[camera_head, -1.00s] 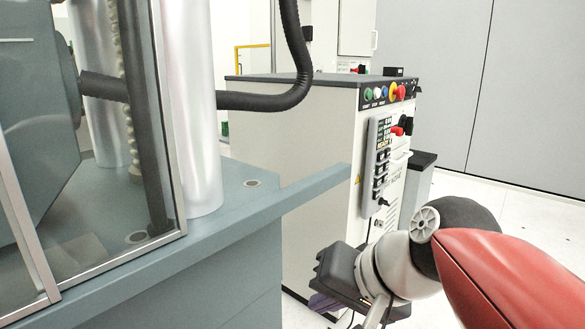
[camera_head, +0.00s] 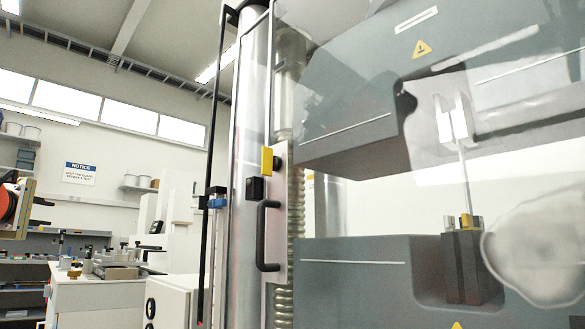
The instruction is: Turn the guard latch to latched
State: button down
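The guard latch (camera_head: 267,160) shows as a yellow tab with a dark knob beside it, on the light frame edge of the clear guard. The tab stands about upright, and I cannot tell from this view whether that is latched. A black block (camera_head: 255,188) sits just below and left of it. A black pull handle (camera_head: 268,236) is lower on the same frame. The clear guard (camera_head: 360,215) covers the machine's grey heads and appears closed.
Behind the guard, grips hold a thin upright specimen (camera_head: 464,180). A pale blurred shape (camera_head: 540,245) lies over the right side, perhaps a reflection. A thin black pole (camera_head: 209,200) stands left of the column. A workbench (camera_head: 100,295) and shelves are farther left.

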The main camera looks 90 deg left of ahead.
aim_at(269, 163)
jog(key=u, duration=3.3)
